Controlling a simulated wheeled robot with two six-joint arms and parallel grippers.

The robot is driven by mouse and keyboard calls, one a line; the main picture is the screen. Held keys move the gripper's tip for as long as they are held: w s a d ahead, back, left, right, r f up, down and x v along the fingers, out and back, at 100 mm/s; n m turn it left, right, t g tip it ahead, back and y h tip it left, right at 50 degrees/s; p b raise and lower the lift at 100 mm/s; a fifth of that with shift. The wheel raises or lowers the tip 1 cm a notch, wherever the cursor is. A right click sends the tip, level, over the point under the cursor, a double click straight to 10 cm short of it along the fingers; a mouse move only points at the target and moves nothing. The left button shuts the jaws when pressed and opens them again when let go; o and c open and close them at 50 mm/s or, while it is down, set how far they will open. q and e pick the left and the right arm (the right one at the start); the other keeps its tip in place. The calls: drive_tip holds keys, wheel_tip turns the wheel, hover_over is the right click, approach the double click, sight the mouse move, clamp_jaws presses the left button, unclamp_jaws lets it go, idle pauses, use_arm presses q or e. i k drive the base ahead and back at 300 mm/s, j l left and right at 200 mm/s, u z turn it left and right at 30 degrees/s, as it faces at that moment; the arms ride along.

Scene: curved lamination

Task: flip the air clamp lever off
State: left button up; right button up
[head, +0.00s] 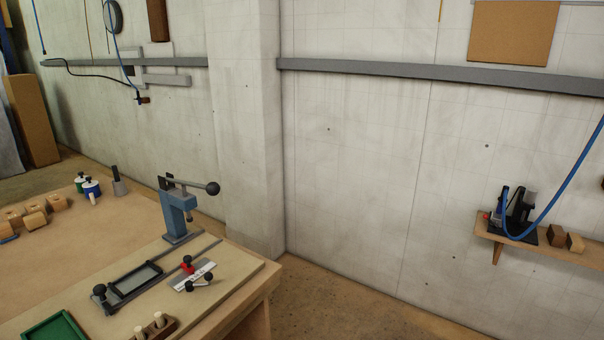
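No part labelled as the air clamp lever can be made out with certainty. A black and blue device (518,217) with a blue air hose (560,213) stands on a wall shelf at the right; a small red part (486,216) shows at its left side. On the workbench, a small plate (193,275) carries a red knob (187,265) and a black-knobbed handle (201,282). A blue press (176,215) with a black ball-ended lever (212,188) stands behind it. Neither of my grippers is in view.
The workbench (110,208) fills the lower left, with wooden blocks (35,220), a black frame (135,281) and a green tray (57,328). The wall shelf (550,249) also holds two brown blocks. Bare floor (340,308) lies between bench and wall.

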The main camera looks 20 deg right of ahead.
sight(484, 216)
drive_tip(key=z, duration=0.4)
drive_tip(key=i+l+z, duration=0.1)
drive_tip(key=z, duration=0.75)
drive_tip(key=i+z, duration=0.1)
drive_tip(key=z, duration=0.35)
drive_tip(key=i+j+z, duration=0.1)
drive_tip(key=i+z, duration=0.15)
drive_tip(key=i, duration=0.3)
drive_tip(key=i+j+z, duration=0.3)
drive_tip(key=i, duration=0.25)
drive_tip(key=i+j+z, duration=0.25)
drive_tip(key=i, duration=0.3)
drive_tip(key=i+j+z, duration=0.3)
drive_tip(key=i+j, duration=0.1)
drive_tip(key=i, duration=0.05)
